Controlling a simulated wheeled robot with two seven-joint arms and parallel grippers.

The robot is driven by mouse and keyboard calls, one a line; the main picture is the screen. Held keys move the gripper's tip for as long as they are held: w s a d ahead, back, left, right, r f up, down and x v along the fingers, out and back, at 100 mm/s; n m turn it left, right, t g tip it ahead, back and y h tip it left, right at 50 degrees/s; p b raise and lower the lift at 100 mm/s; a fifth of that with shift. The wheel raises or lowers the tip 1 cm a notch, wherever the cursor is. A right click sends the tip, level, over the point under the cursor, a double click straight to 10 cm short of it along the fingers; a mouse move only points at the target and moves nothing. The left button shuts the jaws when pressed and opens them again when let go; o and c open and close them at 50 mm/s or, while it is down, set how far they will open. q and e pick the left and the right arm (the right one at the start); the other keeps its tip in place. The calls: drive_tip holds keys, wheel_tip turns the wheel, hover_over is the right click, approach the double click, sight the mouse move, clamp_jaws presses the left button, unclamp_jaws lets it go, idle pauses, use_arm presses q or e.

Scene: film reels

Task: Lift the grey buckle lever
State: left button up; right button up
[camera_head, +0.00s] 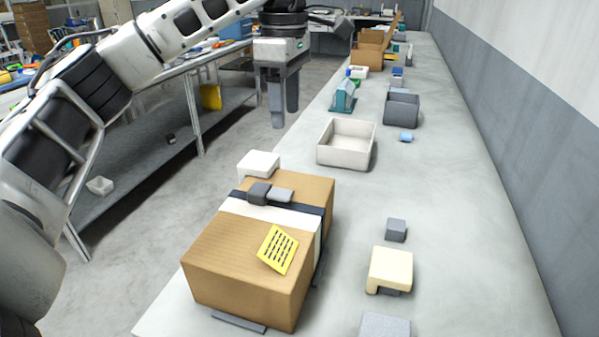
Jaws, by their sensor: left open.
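The grey buckle lever (280,195) lies flat on top of a brown cardboard box (240,250), beside a darker grey buckle block (259,192). A dark strap (310,209) and a white band (263,214) run across the box at the buckle. My left gripper (284,110) hangs with its fingers pointing down, beyond the box and well above the floor. It is open and empty, apart from the lever. My right gripper is not in view.
A yellow label (278,249) sits on the box. A white block (259,163) stands behind it. A beige open tray (346,143), a dark grey bin (401,109) and a cream block (390,269) stand on the long grey table (455,190). Its right side is mostly clear.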

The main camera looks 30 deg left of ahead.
sight(285, 193)
use_arm(q)
drive_tip(key=f, duration=0.5)
drive_tip(key=f+b, duration=0.1)
drive_tip(key=f, duration=0.4)
drive_tip(key=s+f+b, duration=0.1)
drive_tip(key=f, duration=0.4)
drive_tip(key=shift+f, duration=0.15)
drive_tip(key=shift+c, duration=0.3)
drive_tip(key=c, duration=0.9)
